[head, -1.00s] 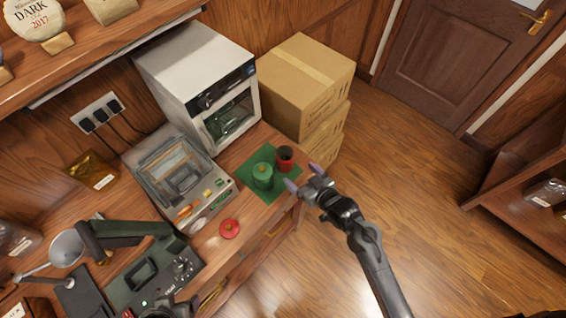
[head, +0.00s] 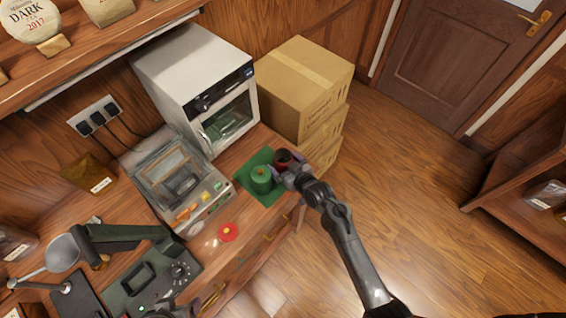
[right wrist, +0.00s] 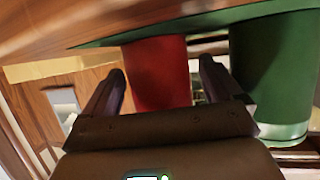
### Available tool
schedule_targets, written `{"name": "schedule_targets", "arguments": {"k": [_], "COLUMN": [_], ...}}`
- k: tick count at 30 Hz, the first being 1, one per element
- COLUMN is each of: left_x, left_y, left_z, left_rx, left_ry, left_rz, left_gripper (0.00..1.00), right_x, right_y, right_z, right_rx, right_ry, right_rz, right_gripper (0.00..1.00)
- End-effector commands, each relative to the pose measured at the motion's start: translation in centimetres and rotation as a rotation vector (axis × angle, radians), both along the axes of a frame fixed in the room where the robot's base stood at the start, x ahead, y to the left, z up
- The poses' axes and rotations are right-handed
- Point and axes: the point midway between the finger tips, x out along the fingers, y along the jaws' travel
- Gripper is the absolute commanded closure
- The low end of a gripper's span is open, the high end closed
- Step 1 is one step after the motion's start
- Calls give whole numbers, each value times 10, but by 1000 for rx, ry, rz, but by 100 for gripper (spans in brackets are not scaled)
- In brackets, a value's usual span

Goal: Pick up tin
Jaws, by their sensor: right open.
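A red tin (head: 281,159), open at the top with a dark inside, stands on the green mat (head: 248,188) near the counter's right edge. My right gripper (head: 284,170) is open and has come in from the right, low at the tin. In the right wrist view the red tin (right wrist: 160,75) shows between the two spread fingers (right wrist: 162,88), with a gap on either side. A green tin (head: 261,180) with its lid on stands close by; in the right wrist view it is just right of the right finger (right wrist: 275,80). My left gripper does not show clearly.
A red lid (head: 228,232) lies on the counter in front of the mat. A grey machine with a clear cover (head: 165,180) and a white oven (head: 190,85) stand left and behind. Cardboard boxes (head: 305,80) stack beyond the counter. The floor at right is clear.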

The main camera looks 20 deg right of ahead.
Motion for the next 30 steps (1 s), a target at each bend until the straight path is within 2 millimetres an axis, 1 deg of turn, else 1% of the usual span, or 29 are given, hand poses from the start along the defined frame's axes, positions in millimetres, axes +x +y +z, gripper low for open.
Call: {"name": "schedule_targets", "arguments": {"k": [3, 9, 14, 18, 20, 21, 30], "left_x": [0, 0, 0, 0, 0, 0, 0], "left_y": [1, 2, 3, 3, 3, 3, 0], "left_z": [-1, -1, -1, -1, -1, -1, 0], "left_rx": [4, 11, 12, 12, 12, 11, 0], "left_ry": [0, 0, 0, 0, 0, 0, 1], "left_rz": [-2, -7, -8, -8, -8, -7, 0], "left_gripper": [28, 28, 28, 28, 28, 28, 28], "right_x": [4, 4, 3, 3, 3, 4, 4], "right_y": [1, 1, 1, 0, 0, 1, 0], "right_z": [-1, -2, -2, -2, -2, -1, 1], "right_rx": [0, 0, -1, 0, 0, -1, -1], "right_ry": [0, 0, 1, 1, 1, 0, -1], "right_rz": [-1, -1, -1, 0, 0, 0, -1], "right_gripper": [7, 7, 32, 53, 63, 65, 66]}}
